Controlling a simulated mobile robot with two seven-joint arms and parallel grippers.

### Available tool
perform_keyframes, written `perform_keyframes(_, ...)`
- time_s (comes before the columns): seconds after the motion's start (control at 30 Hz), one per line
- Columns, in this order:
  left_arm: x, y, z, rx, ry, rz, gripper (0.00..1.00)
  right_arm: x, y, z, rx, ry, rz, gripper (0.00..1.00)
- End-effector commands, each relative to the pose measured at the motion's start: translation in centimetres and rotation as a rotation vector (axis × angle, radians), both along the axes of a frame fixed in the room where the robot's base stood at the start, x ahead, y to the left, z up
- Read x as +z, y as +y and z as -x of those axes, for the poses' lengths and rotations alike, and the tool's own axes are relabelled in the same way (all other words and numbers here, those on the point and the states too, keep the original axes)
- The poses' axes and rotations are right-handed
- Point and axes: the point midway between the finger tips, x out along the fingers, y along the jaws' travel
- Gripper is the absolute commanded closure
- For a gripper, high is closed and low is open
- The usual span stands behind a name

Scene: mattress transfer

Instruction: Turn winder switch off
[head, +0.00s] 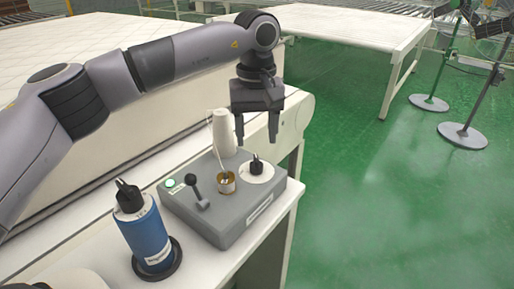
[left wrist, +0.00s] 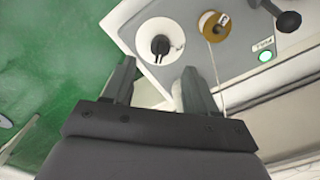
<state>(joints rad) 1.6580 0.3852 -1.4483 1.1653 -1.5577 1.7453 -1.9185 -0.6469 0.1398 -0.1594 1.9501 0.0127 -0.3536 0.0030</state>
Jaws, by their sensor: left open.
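A grey control box (head: 232,231) stands on a white side table. On its right part a black rotary knob (head: 257,164) sits on a round white plate; the knob also shows in the left wrist view (left wrist: 160,46). Which switch is the winder switch cannot be read from the labels. My left gripper (head: 258,140) is open and empty, fingers pointing down, just above and behind the knob. In the left wrist view the fingertips (left wrist: 158,75) are apart, with the knob beyond them. My right gripper is not in view.
A blue cylinder (head: 146,236) stands in front left. A white cone (head: 224,132) stands behind the box.

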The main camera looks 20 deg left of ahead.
Motion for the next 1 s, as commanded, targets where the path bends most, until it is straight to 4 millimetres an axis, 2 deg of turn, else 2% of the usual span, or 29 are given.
perform_keyframes(0.5, -6.5, 0.0, 0.1, 0.001, 0.002, 0.000, 0.43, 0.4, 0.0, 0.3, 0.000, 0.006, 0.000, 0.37)
perform_keyframes(0.83, -7.1, 0.0, 0.1, 0.001, 0.000, 0.000, 0.43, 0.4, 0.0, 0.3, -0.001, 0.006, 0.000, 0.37)
perform_keyframes(0.87, -7.1, 0.0, 0.1, 0.001, 0.000, 0.000, 0.46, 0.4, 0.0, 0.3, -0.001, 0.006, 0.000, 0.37)
perform_keyframes(1.0, -7.1, 0.0, 0.1, 0.001, 0.000, 0.000, 0.91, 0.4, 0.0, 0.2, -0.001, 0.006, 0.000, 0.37)
